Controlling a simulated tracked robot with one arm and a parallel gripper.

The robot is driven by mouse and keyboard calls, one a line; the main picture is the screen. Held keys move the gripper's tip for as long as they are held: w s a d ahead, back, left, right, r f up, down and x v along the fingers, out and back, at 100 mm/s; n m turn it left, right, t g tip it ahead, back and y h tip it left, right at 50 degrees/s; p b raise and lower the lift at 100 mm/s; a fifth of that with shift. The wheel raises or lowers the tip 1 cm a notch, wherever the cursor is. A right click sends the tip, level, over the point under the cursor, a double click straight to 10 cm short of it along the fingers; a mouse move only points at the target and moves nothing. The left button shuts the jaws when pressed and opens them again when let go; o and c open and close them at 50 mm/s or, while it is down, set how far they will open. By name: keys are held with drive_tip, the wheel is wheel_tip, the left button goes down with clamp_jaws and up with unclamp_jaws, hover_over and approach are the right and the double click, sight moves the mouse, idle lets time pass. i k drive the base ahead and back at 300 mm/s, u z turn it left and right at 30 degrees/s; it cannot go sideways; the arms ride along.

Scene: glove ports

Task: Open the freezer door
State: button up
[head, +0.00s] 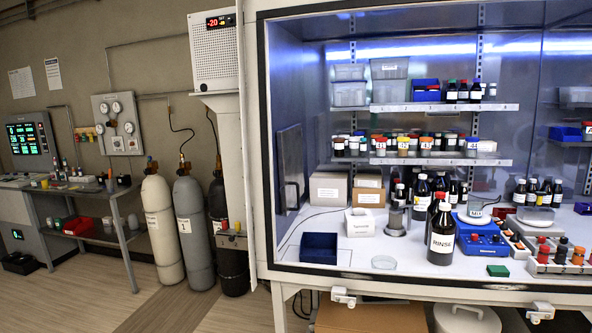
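My gripper is not in view. A white unit (214,52) with a red "-20" display hangs outside the upper left of the glass-fronted cabinet. Inside the cabinet, a grey rectangular door panel (289,160) is on the left wall, with a dark handle (291,196) low on it. This panel looks like the freezer door. It appears to lie flat against the wall, so it looks shut. No label on it can be read.
A dark blue bin (319,247), cardboard boxes (328,188) and a black "RINSE" bottle (441,234) stand on the cabinet floor. Shelves (440,159) hold jars. Gas cylinders (163,224) and a side bench (77,189) stand to the left. Floor is clear in front of the cylinders.

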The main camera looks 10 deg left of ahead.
sight(290, 149)
drive_tip(key=u, duration=0.15)
drive_tip(key=i, duration=2.8)
drive_tip(key=z, duration=0.2)
